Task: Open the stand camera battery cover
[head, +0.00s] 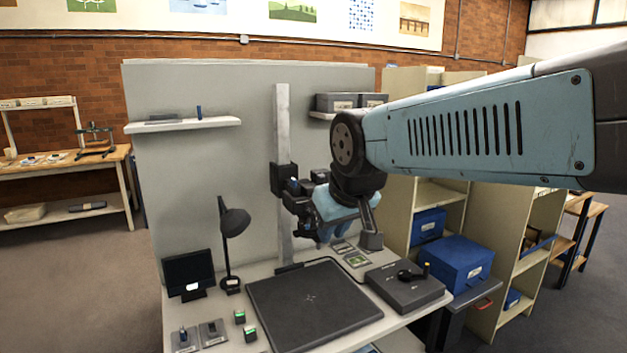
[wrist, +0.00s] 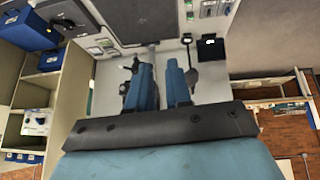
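The dark stand camera (head: 299,194) is mounted on the upright grey column (head: 283,140) above the black baseboard (head: 315,305). I cannot make out its battery cover. My gripper (head: 324,236), with blue fingers, hangs just right of the camera in the head view and partly overlaps it. In the wrist view my gripper (wrist: 158,64) shows its two fingers apart with nothing between them. A dark shape beside the left finger in the wrist view looks like part of the camera; I cannot tell whether they touch.
A black desk lamp (head: 233,222) and small monitor (head: 188,273) stand left of the baseboard. Small green-topped blocks (head: 240,317) lie at the front left. A dark grey box (head: 405,290) sits on the right. Shelves with blue boxes (head: 453,263) stand further right.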

